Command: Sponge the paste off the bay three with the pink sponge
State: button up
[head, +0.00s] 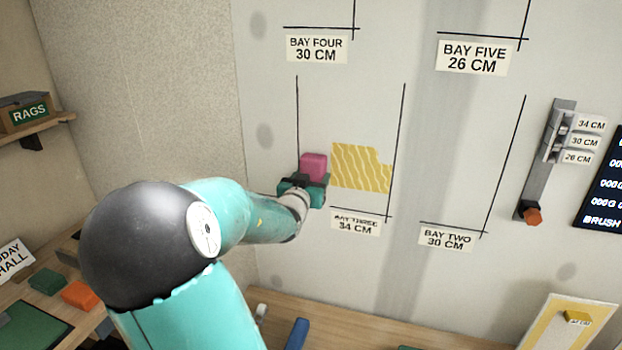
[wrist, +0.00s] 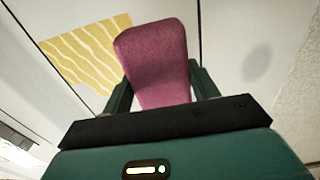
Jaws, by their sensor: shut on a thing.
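The pink sponge (head: 314,166) is in my gripper (head: 305,185) in the head view, at the left side of bay three on the wall. The wrist view shows the sponge (wrist: 155,60) between the two dark fingers of my gripper (wrist: 160,90), which is shut on it. The yellow wavy paste patch (head: 360,168) is on the wall just right of the sponge, with a stepped upper right corner. The paste also shows in the wrist view (wrist: 85,50), left of the sponge. The bay three label (head: 355,223) is below it, partly blurred. I cannot tell whether the sponge touches the wall.
Bay four (head: 316,49), bay five (head: 472,57) and bay two (head: 446,237) labels are on the same wall. A metal rail (head: 545,165) with an orange knob is at right. A wooden bench (head: 345,318) runs below. A rags box (head: 28,112) sits on the left shelf.

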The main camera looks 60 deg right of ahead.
aim_at(316, 170)
jog(key=shift+a, duration=0.1)
jog(key=shift+w+d, duration=0.2)
jog(key=shift+d, duration=1.05)
jog(key=shift+w+d+r, duration=0.1)
jog(key=shift+w+d, duration=0.1)
jog(key=shift+d, duration=1.1)
dwell(1.8)
jog(key=shift+a, duration=0.1)
dwell(0.8)
dwell(0.8)
jog(key=shift+s+d, duration=0.2)
jog(key=shift+s, duration=1)
jog(key=shift+s+d, duration=0.2)
jog(key=shift+s, duration=1)
jog(key=shift+a, duration=0.1)
jog(key=shift+s+d, duration=0.2)
jog(key=shift+s, duration=0.8)
jog(key=shift+s+d, duration=0.15)
jog(key=shift+s, duration=0.8)
jog(key=shift+s+d, duration=0.2)
jog(key=shift+s, duration=0.8)
